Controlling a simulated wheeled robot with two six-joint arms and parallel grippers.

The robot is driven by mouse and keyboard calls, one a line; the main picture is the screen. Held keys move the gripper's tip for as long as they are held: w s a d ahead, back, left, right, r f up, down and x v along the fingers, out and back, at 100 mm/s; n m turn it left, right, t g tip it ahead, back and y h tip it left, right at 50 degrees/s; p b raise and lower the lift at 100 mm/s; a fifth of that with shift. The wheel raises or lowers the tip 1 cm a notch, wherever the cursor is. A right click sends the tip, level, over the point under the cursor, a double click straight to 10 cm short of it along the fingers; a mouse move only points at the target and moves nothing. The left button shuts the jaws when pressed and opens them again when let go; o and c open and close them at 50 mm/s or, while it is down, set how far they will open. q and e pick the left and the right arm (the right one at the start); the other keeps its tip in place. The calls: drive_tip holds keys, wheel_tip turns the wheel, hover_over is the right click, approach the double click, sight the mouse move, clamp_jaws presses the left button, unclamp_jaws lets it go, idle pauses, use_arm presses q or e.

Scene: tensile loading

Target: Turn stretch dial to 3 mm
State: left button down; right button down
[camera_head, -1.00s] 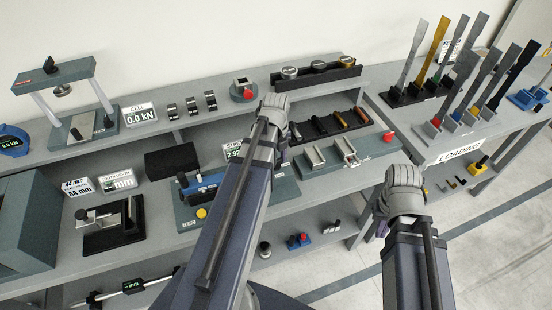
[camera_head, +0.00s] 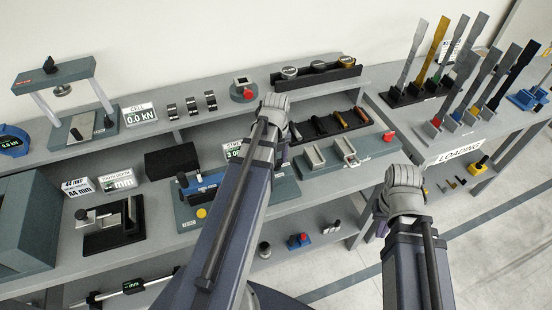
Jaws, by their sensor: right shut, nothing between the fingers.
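The stretch display (camera_head: 232,154) stands behind a blue-topped device (camera_head: 188,217) on the bench. Its readout begins with 3.0, and my arm covers the rest. My right gripper (camera_head: 404,186) is shut and empty, right of the bench beside the grey trays.
A grey tray block with a red knob (camera_head: 388,136) lies between the grippers. Behind it is a black rack (camera_head: 335,125). A load frame (camera_head: 55,75) and a cell display (camera_head: 140,115) stand at left. Upright specimens (camera_head: 436,60) stand at right by the loading sign (camera_head: 458,152).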

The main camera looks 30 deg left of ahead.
sight(277, 161)
use_arm(q)
drive_tip(key=shift+c, duration=1.2)
unclamp_jaws()
wheel_tip(277, 161, up, 8)
drive_tip(key=p, duration=0.8)
drive_tip(key=shift+f, duration=0.1)
drive_tip(key=shift+d, duration=0.1)
drive_tip(key=s+d+f+n+b, duration=0.1)
drive_tip(key=s+d+n, duration=0.1)
drive_tip(key=d+n, duration=0.5)
drive_tip(key=s+d+f+n+b, duration=0.2)
drive_tip(key=s+d+n, duration=0.1)
drive_tip(key=d+n, duration=0.4)
drive_tip(key=s+d+f+n+y+b, duration=0.1)
drive_tip(key=s+d+n, duration=0.2)
drive_tip(key=d+n, duration=0.5)
drive_tip(key=d, duration=0.3)
drive_tip(key=shift+f+b, duration=0.2)
drive_tip(key=shift+b, duration=0.15)
